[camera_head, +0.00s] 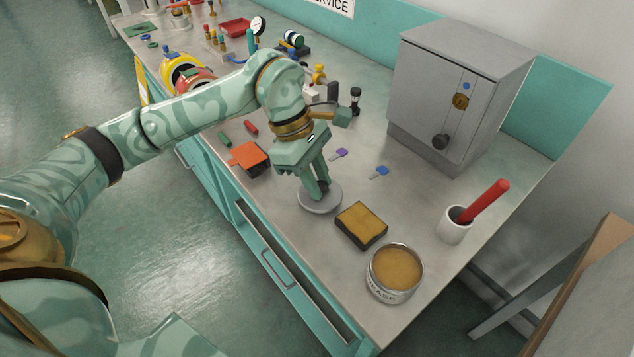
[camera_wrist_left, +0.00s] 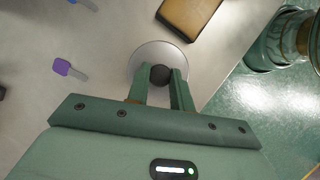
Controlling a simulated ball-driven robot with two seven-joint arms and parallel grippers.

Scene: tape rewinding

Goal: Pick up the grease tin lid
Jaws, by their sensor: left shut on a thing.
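The grease tin lid (camera_head: 318,203) is a grey disc with a dark round knob, at the bench's front edge, left of the sponge. My left gripper (camera_head: 322,188) points down over it, its fingers shut on the knob. The lid (camera_wrist_left: 146,52) and knob (camera_wrist_left: 160,73) also show in the left wrist view, the knob between the fingertips (camera_wrist_left: 160,75). I cannot tell whether the lid touches the bench. The open grease tin (camera_head: 395,272) stands near the bench's front right corner, full of brown grease. My right gripper is not in view.
A brown-topped sponge block (camera_head: 361,225) lies between lid and tin. A white cup (camera_head: 454,226) with a red stick stands to the right. A grey cabinet (camera_head: 455,90) stands behind. An orange box (camera_head: 250,158) and purple (camera_head: 339,154) and blue (camera_head: 379,172) keys lie nearby.

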